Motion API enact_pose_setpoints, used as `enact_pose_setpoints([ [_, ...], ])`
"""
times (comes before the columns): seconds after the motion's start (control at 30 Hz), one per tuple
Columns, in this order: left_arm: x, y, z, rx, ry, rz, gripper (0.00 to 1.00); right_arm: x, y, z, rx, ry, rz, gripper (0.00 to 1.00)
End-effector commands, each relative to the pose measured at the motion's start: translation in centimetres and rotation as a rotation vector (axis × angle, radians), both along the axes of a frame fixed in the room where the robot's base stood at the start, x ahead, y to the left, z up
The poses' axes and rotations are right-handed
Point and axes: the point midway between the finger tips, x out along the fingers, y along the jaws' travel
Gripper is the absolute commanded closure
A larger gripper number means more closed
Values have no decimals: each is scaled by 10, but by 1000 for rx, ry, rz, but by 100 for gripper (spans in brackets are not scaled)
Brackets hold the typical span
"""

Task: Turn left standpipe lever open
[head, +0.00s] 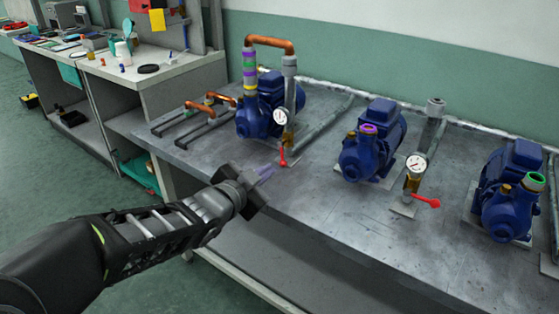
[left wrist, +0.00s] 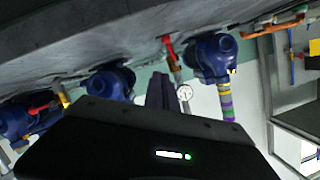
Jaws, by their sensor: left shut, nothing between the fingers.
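The left standpipe (head: 289,92) is a grey upright pipe with a round gauge (head: 281,117) and a brassy valve low down. Its red lever (head: 283,158) points down toward the bench front; the lever also shows in the left wrist view (left wrist: 168,47), which is upside down. My left gripper (head: 268,173) is shut and empty, in front of and a little left of the lever in the head view. Its fingers (left wrist: 159,90) look apart from the lever, though the depth between them is hard to judge. My right gripper is in neither view.
Blue pumps stand on the grey bench (head: 335,220), the left one (head: 255,120) beside this standpipe. A second standpipe has a red lever (head: 426,201) pointing right. Copper pipes (head: 210,102) lie at the left end. The bench front is clear.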

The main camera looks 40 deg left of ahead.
Motion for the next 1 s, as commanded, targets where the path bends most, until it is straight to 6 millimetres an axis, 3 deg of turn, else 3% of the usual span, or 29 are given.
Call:
enact_pose_setpoints([
  [0.03, 3, 0, 4, -4, 6, -1, 100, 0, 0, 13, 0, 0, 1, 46],
  [0.23, 14, 6, 2, -5, 6, 12, 100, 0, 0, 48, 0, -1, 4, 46],
  [0.3, 30, 8, -12, -2, 1, 10, 100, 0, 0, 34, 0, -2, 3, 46],
  [0.6, 90, 20, -30, -3, 0, 12, 100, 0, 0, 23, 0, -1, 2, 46],
  [0.8, 100, 33, -50, 0, 0, 13, 100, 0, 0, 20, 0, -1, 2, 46],
  [1.0, 104, 37, -54, 2, -3, 12, 100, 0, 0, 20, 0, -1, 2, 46],
])
